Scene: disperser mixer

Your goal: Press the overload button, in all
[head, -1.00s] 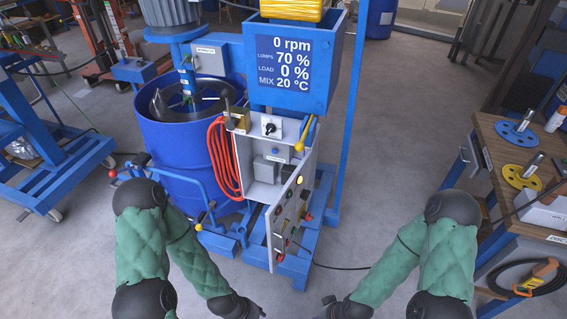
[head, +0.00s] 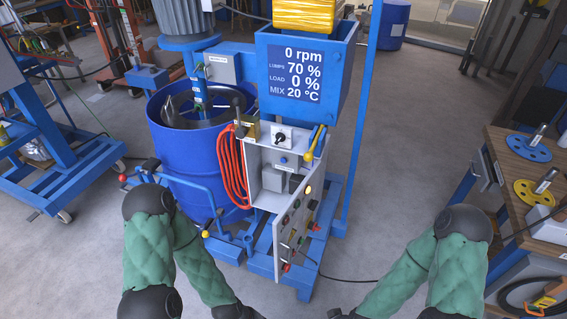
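The disperser mixer stands ahead of me with a blue drum (head: 190,160) and a display (head: 292,75) reading 0 rpm, lumps 70 %, load 0 %, mix 20 °C. Its grey control cabinet (head: 255,158) is open. The cabinet door (head: 280,240) swings toward me and carries several buttons and a lit yellow lamp (head: 308,190). A small blue button (head: 283,161) shows inside the cabinet; I cannot read which one is the overload button. Both my arms reach down to the bottom edge, apart from the cabinet. Both grippers are cut off below the picture.
A workbench (head: 505,165) with yellow and blue discs stands right. A black cable crosses the floor; the floor right of the mixer is clear.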

